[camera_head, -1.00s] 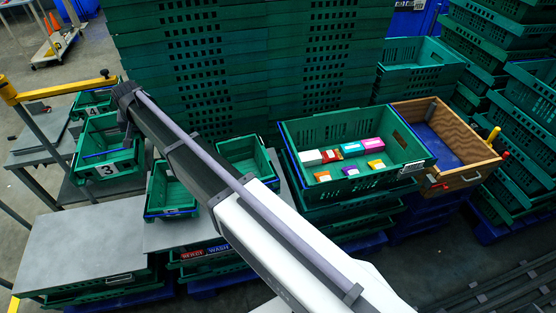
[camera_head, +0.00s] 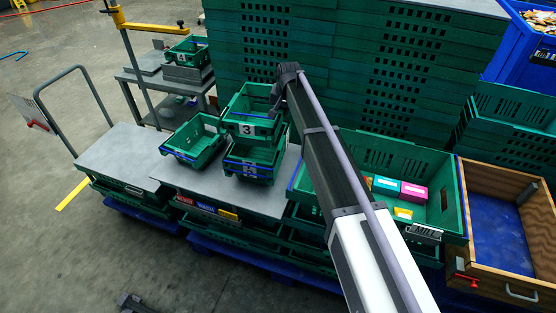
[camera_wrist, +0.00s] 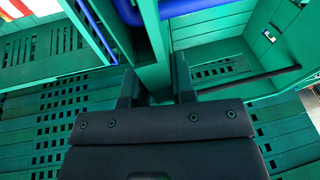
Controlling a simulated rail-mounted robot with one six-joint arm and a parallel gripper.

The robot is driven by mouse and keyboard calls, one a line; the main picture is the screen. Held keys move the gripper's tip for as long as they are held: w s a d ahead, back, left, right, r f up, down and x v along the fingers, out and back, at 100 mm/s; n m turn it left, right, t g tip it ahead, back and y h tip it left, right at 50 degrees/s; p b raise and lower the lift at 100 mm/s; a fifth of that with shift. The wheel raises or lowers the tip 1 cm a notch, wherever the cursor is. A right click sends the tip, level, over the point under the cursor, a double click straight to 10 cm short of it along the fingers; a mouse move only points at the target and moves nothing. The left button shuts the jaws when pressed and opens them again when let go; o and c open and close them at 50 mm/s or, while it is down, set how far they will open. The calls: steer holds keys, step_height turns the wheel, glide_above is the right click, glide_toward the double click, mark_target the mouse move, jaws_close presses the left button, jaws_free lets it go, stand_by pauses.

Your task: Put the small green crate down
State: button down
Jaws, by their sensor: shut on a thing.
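A small green crate (camera_head: 247,128) with a number 3 plate and a blue front edge hangs from my gripper (camera_head: 279,90). In the head view it appears directly above and slightly behind another small green crate (camera_head: 252,162) on the grey tabletop (camera_head: 270,198). I cannot tell whether the two touch. A third small green crate (camera_head: 193,142) sits to their left on the same top. In the wrist view my gripper (camera_wrist: 155,84) is shut on an upright green crate wall (camera_wrist: 152,45). Its grip in the head view is partly hidden by my arm.
The large green crate (camera_head: 445,205) with several coloured boxes is to the right, partly behind my arm. A wooden-sided box (camera_head: 478,178) stands further right. Tall green crate stacks (camera_head: 400,70) rise behind. The grey top at left (camera_head: 120,155) is bare.

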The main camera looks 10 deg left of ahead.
steer(key=b+x, duration=0.3)
steer(key=s+b+x, duration=0.1)
steer(key=b+x, duration=0.2)
steer(key=shift+s+f, duration=0.2)
steer(key=shift+f, duration=0.2)
steer(key=shift+f+b, duration=2.25)
steer(key=shift+b, duration=0.25)
steer(key=c, duration=0.9)
jaws_free()
steer(key=shift+c, duration=0.2)
steer(key=shift+r+p, duration=0.55)
steer(key=p+v, duration=1.1)
steer(key=v, duration=0.1)
steer(key=shift+p, duration=0.35)
steer(key=shift+d, duration=0.1)
